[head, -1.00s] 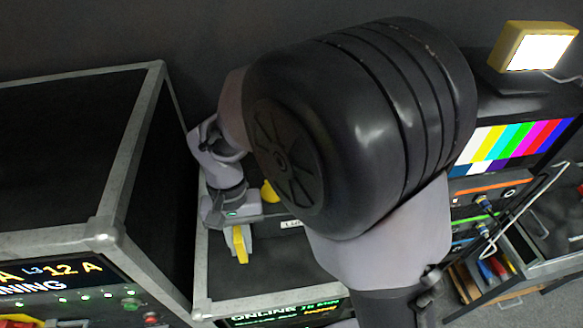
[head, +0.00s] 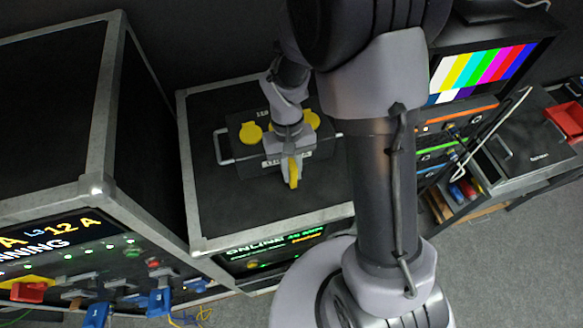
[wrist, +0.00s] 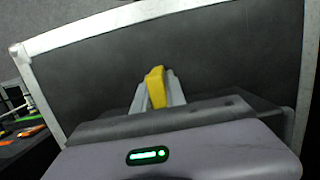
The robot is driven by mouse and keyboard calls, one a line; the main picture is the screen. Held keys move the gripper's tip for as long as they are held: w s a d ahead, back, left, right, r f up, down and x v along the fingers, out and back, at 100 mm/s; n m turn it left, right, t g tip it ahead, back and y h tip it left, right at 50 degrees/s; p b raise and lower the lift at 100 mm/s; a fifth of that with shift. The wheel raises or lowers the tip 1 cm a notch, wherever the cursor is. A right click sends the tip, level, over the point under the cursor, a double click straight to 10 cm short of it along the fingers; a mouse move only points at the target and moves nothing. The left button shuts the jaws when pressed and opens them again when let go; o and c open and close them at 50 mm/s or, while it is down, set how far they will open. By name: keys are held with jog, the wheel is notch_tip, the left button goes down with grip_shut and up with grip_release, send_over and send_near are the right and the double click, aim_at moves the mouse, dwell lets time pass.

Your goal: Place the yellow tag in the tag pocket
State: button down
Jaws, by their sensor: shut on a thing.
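My gripper (head: 290,165) is shut on the yellow tag (head: 293,173), which stands on edge between the fingers. The tag (wrist: 156,88) also shows in the wrist view, held between the two grey fingers (wrist: 157,93) with the dark case top beyond it. In the head view the gripper is over the middle case, in front of a dark box (head: 245,160) with yellow round covers (head: 250,132). A pale label strip on the box is partly behind the gripper. I cannot make out the tag pocket in either view.
The middle case (head: 215,215) has a metal-edged top, with bare room around the box. A taller case (head: 60,110) stands at left. A rack with coloured cables and a colour-bar monitor (head: 482,72) stands at right.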

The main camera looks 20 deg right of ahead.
jog(key=shift+w+f, duration=0.1)
jog(key=shift+w, duration=0.05)
jog(key=shift+s, duration=0.2)
jog(key=shift+f, duration=0.15)
jog(key=c, duration=1.4)
grip_release()
jog(key=shift+w, duration=0.1)
jog(key=shift+o, duration=0.2)
jog(key=shift+r, duration=0.2)
